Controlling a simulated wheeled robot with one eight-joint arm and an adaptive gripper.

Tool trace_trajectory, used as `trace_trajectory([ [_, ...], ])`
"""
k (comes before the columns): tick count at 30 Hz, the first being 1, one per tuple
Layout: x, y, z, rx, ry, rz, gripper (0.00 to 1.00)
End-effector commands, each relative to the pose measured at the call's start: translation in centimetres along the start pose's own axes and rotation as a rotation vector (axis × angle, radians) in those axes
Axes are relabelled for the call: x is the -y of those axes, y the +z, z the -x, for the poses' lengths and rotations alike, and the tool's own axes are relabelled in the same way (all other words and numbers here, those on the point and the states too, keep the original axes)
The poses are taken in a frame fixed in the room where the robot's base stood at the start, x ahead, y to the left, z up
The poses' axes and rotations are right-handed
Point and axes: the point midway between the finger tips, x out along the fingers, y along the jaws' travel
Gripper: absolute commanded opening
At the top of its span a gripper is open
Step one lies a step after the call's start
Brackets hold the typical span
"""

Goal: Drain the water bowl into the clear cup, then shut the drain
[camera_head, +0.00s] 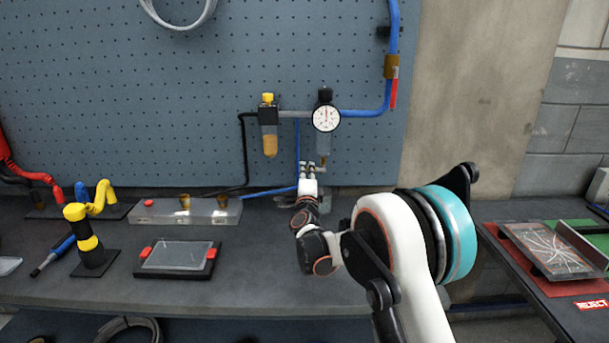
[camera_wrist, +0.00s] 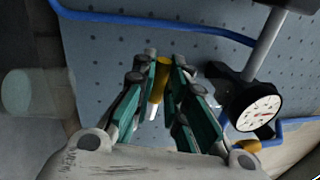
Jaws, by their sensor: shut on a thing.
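The water bowl (camera_head: 323,145) is a bluish clear bowl that hangs under the round gauge on the pegboard. My gripper (camera_head: 310,170) is just below it. In the wrist view, my gripper's green-lined fingers (camera_wrist: 168,98) are closed around a small brass drain fitting (camera_wrist: 162,78) with a pale tip. I cannot tell the drain's turn position or whether water flows. A pale, translucent round shape at the left of the wrist view looks like the clear cup (camera_wrist: 32,92). It stands apart from the fingers. In the head view the cup is not clear to make out behind my arm.
The gauge (camera_head: 326,118) sits close beside my fingers in the wrist view. An amber bowl (camera_head: 270,145) hangs to the left. A blue pipe (camera_head: 393,40) with a red-handled valve (camera_head: 393,92) runs at right.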

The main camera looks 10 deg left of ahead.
Motion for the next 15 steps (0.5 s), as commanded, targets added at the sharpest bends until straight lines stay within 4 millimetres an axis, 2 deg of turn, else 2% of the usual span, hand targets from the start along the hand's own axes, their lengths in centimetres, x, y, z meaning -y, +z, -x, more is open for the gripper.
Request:
trace_trajectory([
  [15,-0.77,-0.12,-0.31,0.022,0.001,0.101,0.0],
])
